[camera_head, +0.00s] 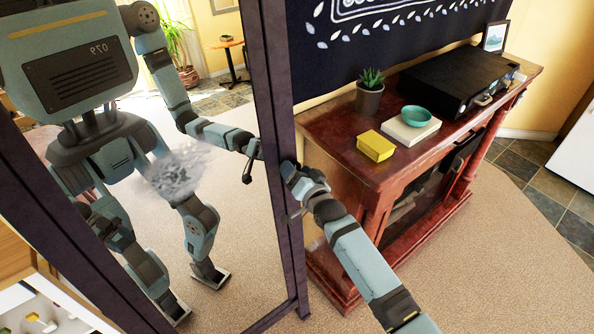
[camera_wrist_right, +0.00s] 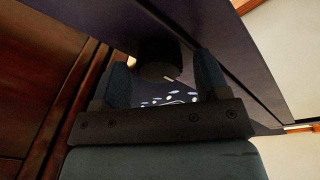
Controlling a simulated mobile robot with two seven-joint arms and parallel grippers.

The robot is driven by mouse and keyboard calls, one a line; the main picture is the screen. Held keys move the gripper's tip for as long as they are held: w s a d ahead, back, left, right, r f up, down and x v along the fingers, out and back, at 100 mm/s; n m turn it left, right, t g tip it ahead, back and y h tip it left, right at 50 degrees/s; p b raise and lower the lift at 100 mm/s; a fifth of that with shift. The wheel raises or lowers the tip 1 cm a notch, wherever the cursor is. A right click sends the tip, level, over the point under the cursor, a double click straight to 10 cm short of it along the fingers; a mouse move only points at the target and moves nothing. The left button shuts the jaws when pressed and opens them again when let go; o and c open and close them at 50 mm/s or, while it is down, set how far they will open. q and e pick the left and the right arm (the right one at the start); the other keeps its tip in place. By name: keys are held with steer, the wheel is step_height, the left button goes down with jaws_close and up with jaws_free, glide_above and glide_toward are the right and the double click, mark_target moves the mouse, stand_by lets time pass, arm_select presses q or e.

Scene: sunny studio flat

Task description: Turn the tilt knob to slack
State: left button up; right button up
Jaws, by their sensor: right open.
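A tall mirror in a dark purple frame (camera_head: 276,150) stands in front of me. The tilt knob (camera_wrist_right: 158,58), dark and round with a small pale mark (camera_wrist_right: 168,78), sits on the frame's side in the right wrist view. My right gripper (camera_head: 291,176) is at the frame's right upright. In the wrist view its two fingers stand apart, one on each side of the knob, and it is open (camera_wrist_right: 162,70). I cannot tell whether the fingers touch the knob. The gripper hides the knob in the head view. My left gripper shows only as part of my reflection, if at all.
A red-brown wooden cabinet (camera_head: 335,128) stands close to the right of the mirror. Carpet (camera_head: 470,270) lies clear at the lower right.

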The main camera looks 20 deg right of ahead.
steer(key=shift+c, duration=0.2)
steer(key=c, duration=0.9)
steer(key=shift+n, duration=0.3)
steer(key=n+y, duration=0.1)
steer(key=n, duration=0.8)
steer(key=n+g+y+p, duration=0.1)
steer(key=n+y, duration=0.1)
steer(key=n, duration=0.7)
steer(key=n+g+y, duration=0.1)
steer(key=n+y, duration=0.1)
steer(key=n, duration=0.6)
steer(key=shift+f+n, duration=0.1)
steer(key=shift+n, duration=0.3)
steer(key=shift+d+p, duration=0.1)
steer(key=shift+p, duration=0.2)
